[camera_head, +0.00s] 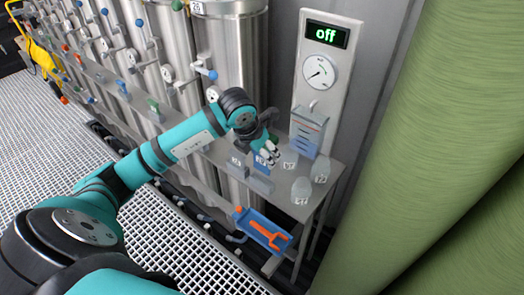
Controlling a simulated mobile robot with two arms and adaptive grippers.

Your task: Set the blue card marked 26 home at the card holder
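My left gripper (268,152) reaches over the shelf from the left, pointing down. A small blue card (263,160) stands right at its fingertips. The mark on it is too small to read, and I cannot tell if the fingers are closed on it. A grey block (257,183) is below the card, with a grey tag (237,162) standing to the left. A box with blue stripes (307,131), perhaps the card holder, is at the foot of the white panel (327,72). My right gripper is not in view.
The shelf (325,187) also holds several pale, clear tagged pieces, such as one (301,189) near its front edge. A blue tray with an orange tool (262,232) hangs below. Steel vessels (232,50) line the back, and a green curved surface (440,130) fills the right.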

